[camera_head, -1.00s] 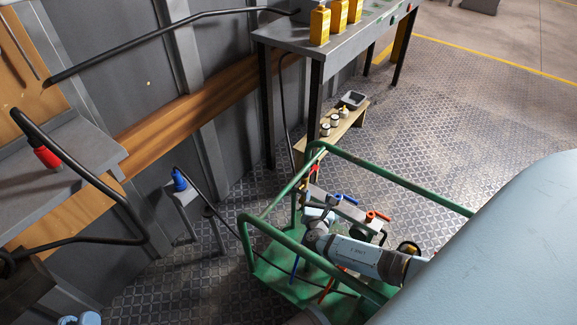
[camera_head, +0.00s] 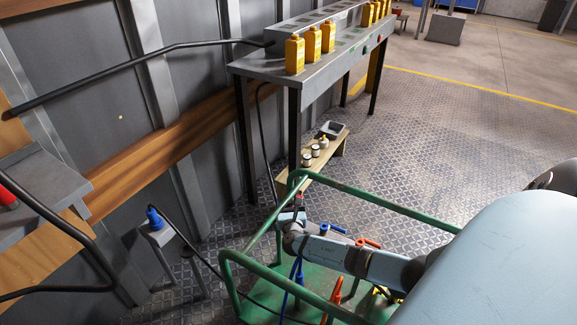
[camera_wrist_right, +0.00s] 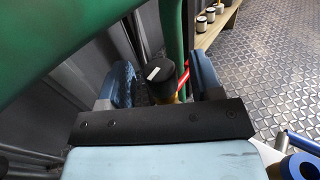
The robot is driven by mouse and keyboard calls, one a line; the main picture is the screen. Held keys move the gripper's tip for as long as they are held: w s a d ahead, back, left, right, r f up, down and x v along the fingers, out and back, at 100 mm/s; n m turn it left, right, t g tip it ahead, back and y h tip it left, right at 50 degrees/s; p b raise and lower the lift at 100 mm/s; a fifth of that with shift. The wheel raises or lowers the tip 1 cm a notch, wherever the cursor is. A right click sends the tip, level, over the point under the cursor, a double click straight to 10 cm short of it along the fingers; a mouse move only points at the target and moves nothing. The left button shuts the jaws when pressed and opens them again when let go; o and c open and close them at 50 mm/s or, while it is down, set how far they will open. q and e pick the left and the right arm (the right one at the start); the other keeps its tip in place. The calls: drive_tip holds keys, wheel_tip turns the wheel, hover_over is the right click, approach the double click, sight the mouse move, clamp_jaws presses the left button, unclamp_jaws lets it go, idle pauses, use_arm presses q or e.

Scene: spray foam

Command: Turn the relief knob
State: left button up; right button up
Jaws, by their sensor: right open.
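In the right wrist view, a black round knob (camera_wrist_right: 158,88) with a white mark on top sits on a yellowish stem. My right gripper (camera_wrist_right: 163,74) is open, with one blue finger on each side of the knob. There is a visible gap on the right side of the knob; the left finger is closer. In the head view, my right gripper (camera_head: 291,217) is at the far end of my arm, inside the green frame. The knob cannot be made out there. My left gripper is not in view.
A green tube frame (camera_head: 350,192) surrounds the right gripper; its rail (camera_wrist_right: 70,40) crosses close above the fingers. Blue handles (camera_head: 329,232) and red handles (camera_head: 366,242) stand beside my arm. A workbench (camera_head: 270,68) with yellow bottles stands behind; open floor lies right.

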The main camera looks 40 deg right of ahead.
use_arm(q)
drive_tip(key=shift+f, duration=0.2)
use_arm(e)
drive_tip(key=shift+w+d, duration=0.25)
drive_tip(key=shift+w, duration=0.1)
